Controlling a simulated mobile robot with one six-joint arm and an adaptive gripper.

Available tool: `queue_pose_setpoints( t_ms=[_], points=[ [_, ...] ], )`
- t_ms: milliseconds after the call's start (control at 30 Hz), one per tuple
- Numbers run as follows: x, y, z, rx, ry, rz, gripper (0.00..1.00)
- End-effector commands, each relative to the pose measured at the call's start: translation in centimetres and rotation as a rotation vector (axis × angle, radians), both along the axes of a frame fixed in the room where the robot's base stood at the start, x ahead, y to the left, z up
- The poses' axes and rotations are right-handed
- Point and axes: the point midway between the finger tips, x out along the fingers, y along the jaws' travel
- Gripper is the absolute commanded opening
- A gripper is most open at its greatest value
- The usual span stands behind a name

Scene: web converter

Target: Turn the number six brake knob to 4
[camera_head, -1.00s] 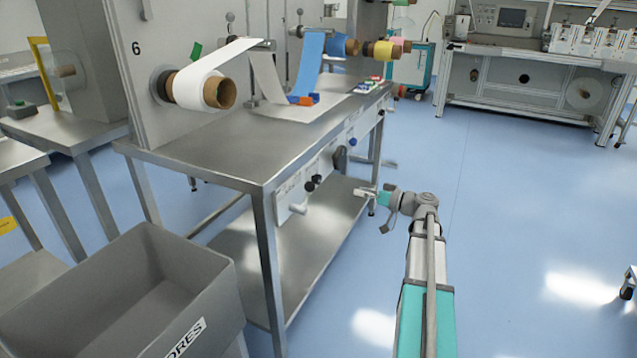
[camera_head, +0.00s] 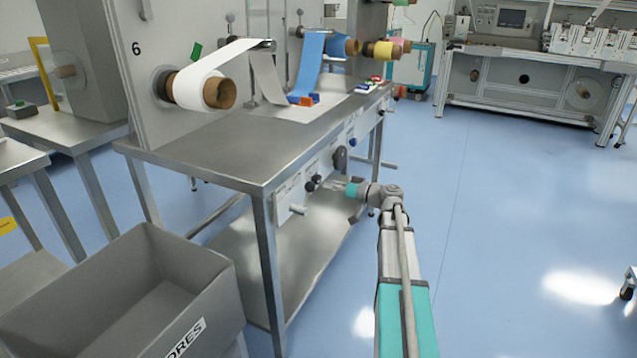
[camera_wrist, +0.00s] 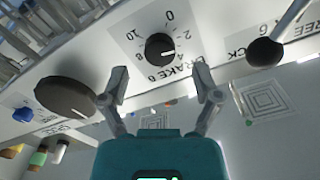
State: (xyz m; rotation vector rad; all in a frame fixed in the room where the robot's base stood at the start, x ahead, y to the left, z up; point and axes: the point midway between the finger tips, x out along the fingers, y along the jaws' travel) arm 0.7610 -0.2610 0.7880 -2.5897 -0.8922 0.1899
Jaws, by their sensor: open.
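The number six brake knob (camera_wrist: 160,48) is a small black round knob on a white panel in the wrist view, with a printed 0 to 10 scale around it. The lettering appears upside down. A pale mark shows on the knob's right side, but I cannot tell its exact reading. My gripper (camera_wrist: 161,82) is open and empty, its two fingers on either side just below the knob in the picture, apart from it. In the head view my gripper (camera_head: 333,186) is close to the table's front panel, where the small dark knobs are hard to tell apart.
A black ball-ended lever (camera_wrist: 265,51) is right of the knob, and a larger dark knob (camera_wrist: 67,96) is left. The steel table (camera_head: 230,160) stands over the panel. A grey bin (camera_head: 120,300) is at front left.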

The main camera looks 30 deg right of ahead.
Motion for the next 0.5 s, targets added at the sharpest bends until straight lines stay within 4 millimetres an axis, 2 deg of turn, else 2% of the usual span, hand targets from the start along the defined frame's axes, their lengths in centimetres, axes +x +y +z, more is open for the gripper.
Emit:
queue_pose_setpoints(
  t_ms=[200, 500],
  points=[
    [2.2, 1.7, 0.0, 0.000, 0.000, 0.001, 0.81],
    [3.2, 2.5, 0.0, 0.000, 0.000, 0.000, 0.81]
  ],
)
